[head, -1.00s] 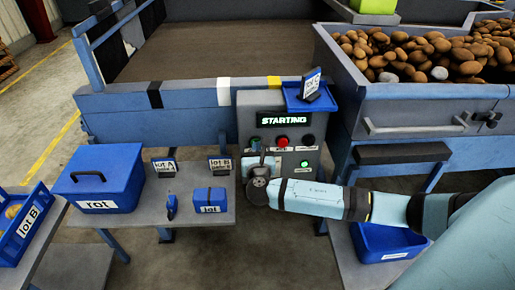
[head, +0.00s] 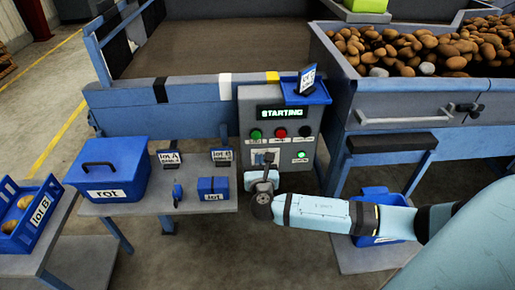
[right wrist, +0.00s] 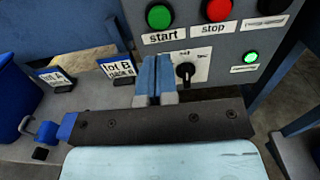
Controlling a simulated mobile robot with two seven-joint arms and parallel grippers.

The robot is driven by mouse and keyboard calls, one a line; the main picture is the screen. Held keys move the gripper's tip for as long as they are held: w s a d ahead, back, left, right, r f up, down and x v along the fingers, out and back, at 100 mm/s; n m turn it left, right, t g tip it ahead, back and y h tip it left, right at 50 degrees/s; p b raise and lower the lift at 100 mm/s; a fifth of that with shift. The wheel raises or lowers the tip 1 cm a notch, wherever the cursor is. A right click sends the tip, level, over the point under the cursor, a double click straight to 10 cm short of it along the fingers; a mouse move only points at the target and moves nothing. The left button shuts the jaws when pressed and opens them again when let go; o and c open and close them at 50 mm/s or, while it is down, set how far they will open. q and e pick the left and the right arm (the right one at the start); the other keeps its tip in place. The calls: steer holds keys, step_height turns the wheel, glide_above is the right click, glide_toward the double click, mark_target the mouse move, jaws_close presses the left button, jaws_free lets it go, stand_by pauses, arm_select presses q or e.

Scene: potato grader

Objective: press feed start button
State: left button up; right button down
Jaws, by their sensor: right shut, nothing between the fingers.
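The green start button (head: 256,134) is at the upper left of the grey control panel (head: 309,120). In the right wrist view the start button (right wrist: 159,16) shows above its "start" label. My right gripper (head: 264,157) is shut and empty, in front of the panel and below the button. In the right wrist view its blue fingertips (right wrist: 155,58) lie together, apart from the button, in front of the left part of a rotary switch plate (right wrist: 184,70). The panel display (head: 280,113) reads "STARTING". My left gripper is not in view.
A red stop button (head: 281,132) sits right of start, and a green lamp (head: 301,155) glows lower right. A blue tray (head: 306,90) tops the panel. A rot box (head: 108,168) and lot signs stand on the left table. A potato hopper (head: 400,105) is at right.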

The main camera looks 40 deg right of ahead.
steer(key=shift+v, duration=2.1)
steer(key=s+a+f+m+g+y, duration=0.3)
steer(key=s+a+f+m+y, duration=0.2)
steer(key=s+a+m, duration=0.3)
steer(key=s+a+f+m+g+y, duration=0.2)
steer(key=s+a+f+m+y, duration=0.4)
steer(key=m, duration=0.4)
arm_select(q)
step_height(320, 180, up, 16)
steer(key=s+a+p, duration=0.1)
steer(key=p, duration=2.2)
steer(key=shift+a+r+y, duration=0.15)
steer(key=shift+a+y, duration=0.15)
arm_select(e)
steer(key=s+r+m, duration=0.3)
steer(key=r+m, duration=0.1)
steer(key=r, duration=0.5)
steer(key=s+r+m+y, duration=0.1)
steer(key=s+r+m, duration=0.2)
steer(key=r, duration=0.7)
steer(key=shift+s+m+t, duration=0.3)
steer(key=shift+m, duration=0.6)
